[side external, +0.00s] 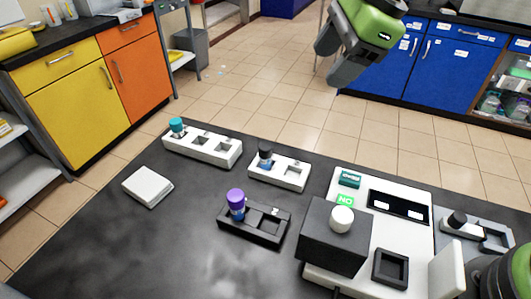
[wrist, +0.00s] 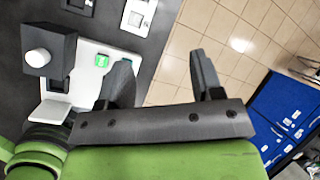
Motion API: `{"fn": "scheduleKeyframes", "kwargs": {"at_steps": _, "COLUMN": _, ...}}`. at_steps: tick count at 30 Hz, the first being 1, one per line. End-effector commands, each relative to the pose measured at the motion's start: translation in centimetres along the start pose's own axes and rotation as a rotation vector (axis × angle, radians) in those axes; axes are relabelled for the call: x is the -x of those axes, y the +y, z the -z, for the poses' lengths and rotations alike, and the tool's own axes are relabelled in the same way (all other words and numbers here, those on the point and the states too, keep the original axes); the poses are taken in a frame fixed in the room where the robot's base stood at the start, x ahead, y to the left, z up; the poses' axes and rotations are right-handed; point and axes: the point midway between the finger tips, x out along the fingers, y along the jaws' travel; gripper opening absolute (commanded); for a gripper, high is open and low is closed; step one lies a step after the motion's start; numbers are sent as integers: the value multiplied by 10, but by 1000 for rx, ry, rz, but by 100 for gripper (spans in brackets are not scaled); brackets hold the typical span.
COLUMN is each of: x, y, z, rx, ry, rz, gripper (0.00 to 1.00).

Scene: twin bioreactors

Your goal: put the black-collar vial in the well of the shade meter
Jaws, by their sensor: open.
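A vial with a black top and blue body (side external: 265,157) stands upright in the left slot of a short white rack (side external: 291,183). The shade meter (side external: 350,274) is a white unit with a dark display, a green "NO" label and a dark block topped by a white knob (side external: 341,219). A square dark-rimmed well (side external: 391,268) at its front looks empty. The meter also shows at left in the wrist view (wrist: 90,82). My gripper (side external: 333,60) is open and empty, high above and beyond the table's far edge; its parted fingers show in the wrist view (wrist: 162,75).
A teal-capped vial (side external: 176,126) stands in a longer white rack (side external: 202,148). A purple-capped vial (side external: 236,203) stands in a black rack (side external: 255,226). A grey holder (side external: 478,232) with a black-topped item is right of the meter. A white block (side external: 147,186) lies left; dark tabletop around it is clear.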

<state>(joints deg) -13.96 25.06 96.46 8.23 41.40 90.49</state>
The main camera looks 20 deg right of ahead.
Motion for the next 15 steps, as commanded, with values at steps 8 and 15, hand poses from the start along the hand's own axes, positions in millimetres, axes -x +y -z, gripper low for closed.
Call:
{"fn": "scheduleKeyframes", "kwargs": {"at_steps": 8, "x": -104, "y": 1, "z": -15, "rx": -447, "ry": 31, "rz": -83, "gripper": 60}}
{"fn": "scheduleKeyframes", "kwargs": {"at_steps": 15, "x": -138, "y": 6, "z": -16, "rx": -551, "ry": 43, "rz": -96, "gripper": 60}}
